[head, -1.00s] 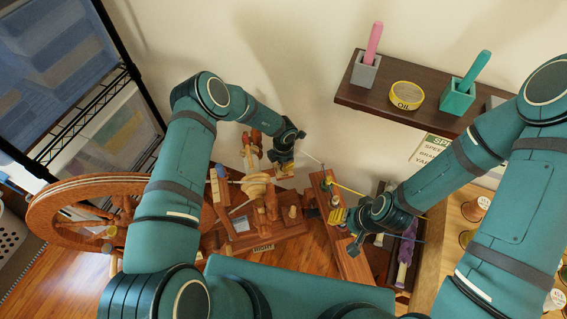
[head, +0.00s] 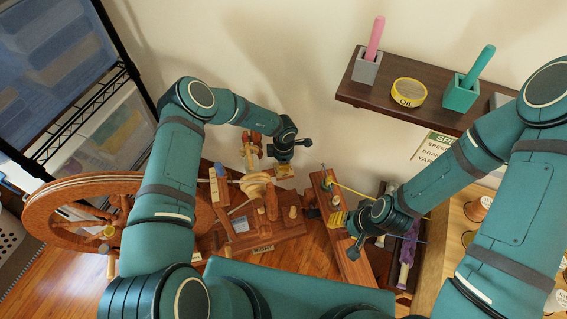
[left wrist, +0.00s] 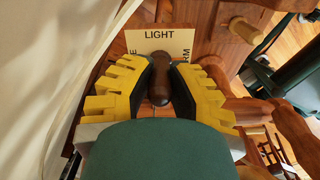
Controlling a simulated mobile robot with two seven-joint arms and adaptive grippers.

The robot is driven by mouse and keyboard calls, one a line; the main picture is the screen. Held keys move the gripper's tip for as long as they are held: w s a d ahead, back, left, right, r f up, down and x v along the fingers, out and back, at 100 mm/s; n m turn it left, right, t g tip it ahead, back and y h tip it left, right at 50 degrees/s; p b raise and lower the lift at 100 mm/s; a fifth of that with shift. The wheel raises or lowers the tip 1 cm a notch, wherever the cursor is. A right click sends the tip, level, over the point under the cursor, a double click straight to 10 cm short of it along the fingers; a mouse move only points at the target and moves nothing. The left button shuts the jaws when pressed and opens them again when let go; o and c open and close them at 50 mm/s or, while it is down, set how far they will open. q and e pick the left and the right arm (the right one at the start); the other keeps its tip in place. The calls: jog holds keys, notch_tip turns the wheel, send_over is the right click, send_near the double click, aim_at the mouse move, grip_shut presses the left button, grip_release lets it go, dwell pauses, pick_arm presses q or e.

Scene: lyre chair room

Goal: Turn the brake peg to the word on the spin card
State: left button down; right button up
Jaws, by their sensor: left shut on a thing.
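In the left wrist view the dark brown brake peg (left wrist: 159,80) stands between the yellow-padded fingers of my left gripper (left wrist: 160,88), which is shut on it. Behind the peg a cream dial card (left wrist: 140,42) reads LIGHT at the top; words at its left and right are mostly covered. In the head view my left gripper (head: 284,165) is over the back of the spinning wheel's base and hides the peg. The spin card (head: 432,147) is on the wall, its lines partly hidden by my right arm. My right gripper (head: 345,232) is low at right; its opening is unclear.
The spinning wheel (head: 68,185) stands at left beside a wire rack (head: 100,95). A dark shelf (head: 385,103) holds an OIL tin (head: 408,92) and two cups with handles. A wooden surface with spools (head: 480,207) is at right.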

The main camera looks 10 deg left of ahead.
dwell(0.5)
pick_arm(q)
jog(key=c, duration=0.9)
grip_release()
jog(key=shift+o, duration=0.2)
notch_tip(320, 180, up, 12)
